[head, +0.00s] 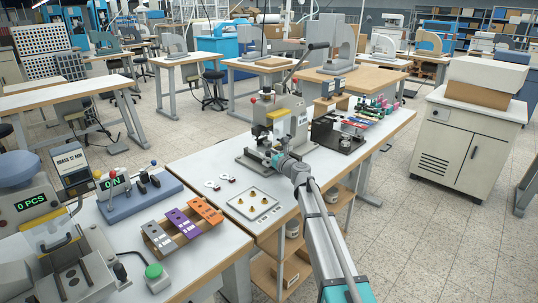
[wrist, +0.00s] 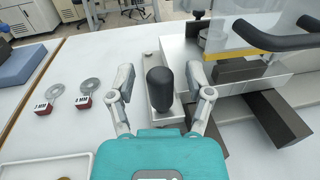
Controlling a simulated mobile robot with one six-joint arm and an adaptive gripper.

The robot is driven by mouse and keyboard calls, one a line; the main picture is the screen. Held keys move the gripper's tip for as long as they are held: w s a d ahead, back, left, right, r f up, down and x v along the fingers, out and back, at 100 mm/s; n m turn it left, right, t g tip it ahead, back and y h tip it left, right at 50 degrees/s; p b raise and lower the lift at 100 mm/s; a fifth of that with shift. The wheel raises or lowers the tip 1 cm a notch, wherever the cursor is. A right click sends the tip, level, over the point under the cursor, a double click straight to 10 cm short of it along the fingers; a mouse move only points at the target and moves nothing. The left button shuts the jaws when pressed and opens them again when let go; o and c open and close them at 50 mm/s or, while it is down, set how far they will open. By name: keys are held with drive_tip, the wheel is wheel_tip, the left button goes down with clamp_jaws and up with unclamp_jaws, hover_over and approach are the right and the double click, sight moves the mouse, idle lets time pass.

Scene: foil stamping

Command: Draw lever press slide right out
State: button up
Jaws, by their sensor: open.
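The lever press (head: 290,118), grey with a long black-tipped lever, stands on the middle table in the head view. In the wrist view its metal slide (wrist: 174,60) carries an upright black knob (wrist: 160,90). My gripper (wrist: 160,68) is open, with one finger on each side of the knob. Small gaps show between the fingers and the knob, so it is not gripped. In the head view my gripper (head: 273,157) is at the front of the press, and my arm hides the knob and part of the slide.
Two tags with red ends (wrist: 84,101) lie left of the gripper. A plate with brass pieces (head: 254,203) lies nearer on the table. Dark bars (wrist: 278,118) and a clear guard (wrist: 240,38) are close on the right. A black fixture (head: 338,137) stands right of the press.

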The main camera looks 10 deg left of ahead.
clamp_jaws()
idle(0.4)
drive_tip(key=shift+d, duration=0.1)
drive_tip(key=w+d+v, duration=0.1)
drive_tip(key=v, duration=1.4)
drive_tip(key=shift+w+d, duration=0.25)
drive_tip(key=shift+d, duration=0.1)
drive_tip(key=shift+c, duration=1)
unclamp_jaws()
drive_tip(key=shift+d, duration=0.1)
drive_tip(key=shift+o, duration=1)
